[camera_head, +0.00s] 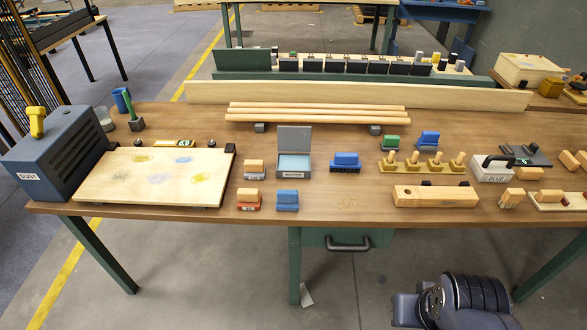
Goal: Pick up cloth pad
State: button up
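I cannot tell for certain which thing is the cloth pad. A flat light-blue pad (294,166) lies inside a small grey box (294,174) with its lid standing open, near the middle of the bench. Blue blocks or pads also show: one (287,200) at the front edge below the box, one (346,161) to the right of the box, and one (428,139) farther back right. Part of my arm shows at the lower right, below the bench's front edge, apart from all of these. My gripper's fingers are not visible.
The wooden bench (330,200) carries a pale board (155,178) and a blue dust box (58,150) at left. Wooden rods (315,112) lie across the back. Wooden-handled tools (435,163) and a long wooden block (435,196) crowd the right. A drawer handle (347,244) juts below.

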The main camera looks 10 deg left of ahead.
aim_at(287, 200)
jog(key=i+j+u, duration=0.2)
jog(key=i, duration=0.25)
jog(key=i+j+u, duration=0.2)
jog(key=i, duration=0.25)
